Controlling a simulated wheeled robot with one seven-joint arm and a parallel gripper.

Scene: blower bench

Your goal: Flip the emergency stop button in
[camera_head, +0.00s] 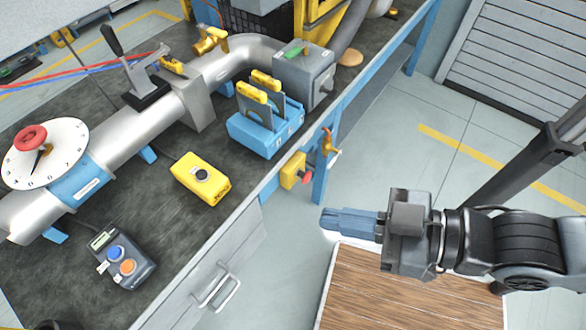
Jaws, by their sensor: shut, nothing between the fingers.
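The emergency stop button is a red knob (307,180) on a small yellow box (292,168) at the bench's front side, near a blue leg. My gripper (324,219) points left, in front of the bench and lower in the picture than the red knob. Its blue-grey fingers are shut and empty. A gap shows between the fingertips and the knob, and I see no contact. How far the knob is pressed in is too small to tell.
A brass tap-like fitting (328,143) sits just right of the yellow box. A drawer handle (217,291) sticks out at the bench front. A yellow box with a black knob (202,177) and a blue-and-orange button box (122,258) lie on the bench top. A wooden surface (385,295) lies below my gripper.

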